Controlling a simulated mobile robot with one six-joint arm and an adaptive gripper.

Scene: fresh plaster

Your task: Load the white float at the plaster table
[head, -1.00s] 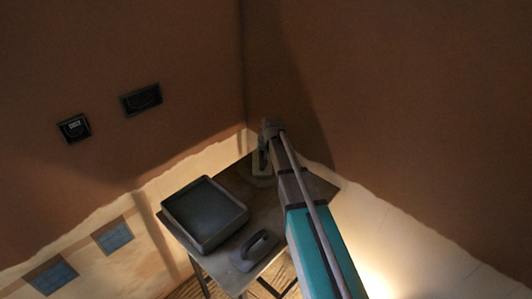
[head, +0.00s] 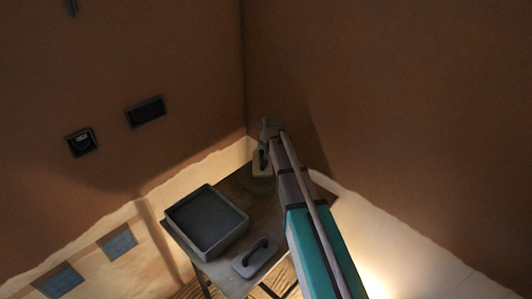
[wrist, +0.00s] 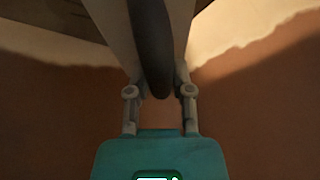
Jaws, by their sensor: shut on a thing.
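My gripper (head: 263,146) is over the far corner of the plaster table (head: 232,280). In the wrist view, my gripper (wrist: 159,82) is shut on the dark handle of a pale float (wrist: 180,28). The float's pale board shows on both sides of the handle; in the head view the float (head: 260,169) is small and partly hidden by my arm. I cannot tell whether its board touches what is below. A roundish greyish patch (head: 258,186) lies under it on the table, too dim to identify.
A second float (head: 242,269), light grey with a dark handle, lies on the front part. Brown walls meet behind the table. Two dark wall boxes (head: 82,143) (head: 146,111) are at left.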

